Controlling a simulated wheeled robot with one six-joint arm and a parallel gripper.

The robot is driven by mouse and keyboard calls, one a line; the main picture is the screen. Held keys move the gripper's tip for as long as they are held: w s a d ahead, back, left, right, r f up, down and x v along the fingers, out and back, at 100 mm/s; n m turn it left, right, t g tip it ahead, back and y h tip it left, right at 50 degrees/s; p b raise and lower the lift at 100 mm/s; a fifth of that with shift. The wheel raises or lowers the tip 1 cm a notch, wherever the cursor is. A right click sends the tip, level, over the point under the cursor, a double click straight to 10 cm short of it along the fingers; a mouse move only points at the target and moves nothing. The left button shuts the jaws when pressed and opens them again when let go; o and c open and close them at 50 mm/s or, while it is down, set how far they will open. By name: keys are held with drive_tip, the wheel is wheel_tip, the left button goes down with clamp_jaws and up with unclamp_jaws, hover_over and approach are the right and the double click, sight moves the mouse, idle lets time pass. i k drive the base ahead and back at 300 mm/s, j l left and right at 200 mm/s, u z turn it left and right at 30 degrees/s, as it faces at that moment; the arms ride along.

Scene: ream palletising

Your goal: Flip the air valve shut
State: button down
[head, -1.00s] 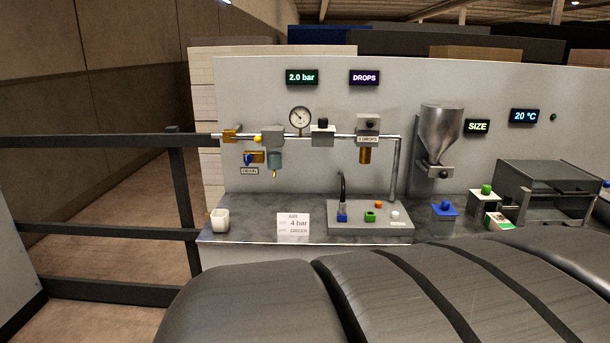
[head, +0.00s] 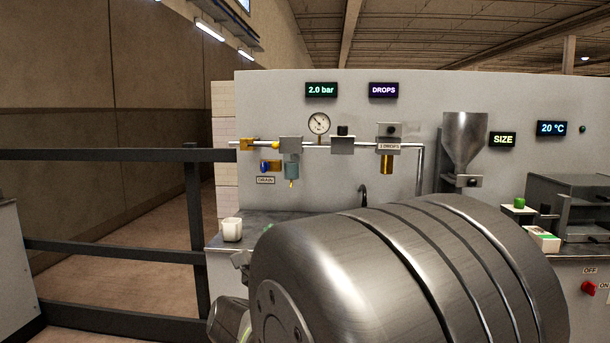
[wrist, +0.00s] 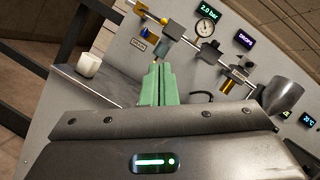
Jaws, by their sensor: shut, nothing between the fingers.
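The air pipe runs along the panel. At its left end is a brass valve body (head: 247,144) with a yellow ball-ended handle (head: 275,146) lying along the pipe. In the wrist view the brass body (wrist: 142,8) and yellow ball (wrist: 164,20) show near the top. My gripper (wrist: 157,68) has green fingers pressed together and empty, below and apart from the pipe. In the head view my arm hides most of the gripper. The pressure gauge (head: 318,124) stands on the pipe, and the display (head: 321,90) reads 2.0 bar.
A blue drain knob (head: 265,167) and a filter bowl (head: 291,167) hang just under the pipe near the valve. A white cup (head: 232,229) stands on the counter's left end. A dark railing (head: 110,154) is at left. My arm hides the middle of the counter.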

sight(274, 145)
drive_tip(key=i, duration=1.15)
drive_tip(key=j+u, duration=0.05)
drive_tip(key=j, duration=0.05)
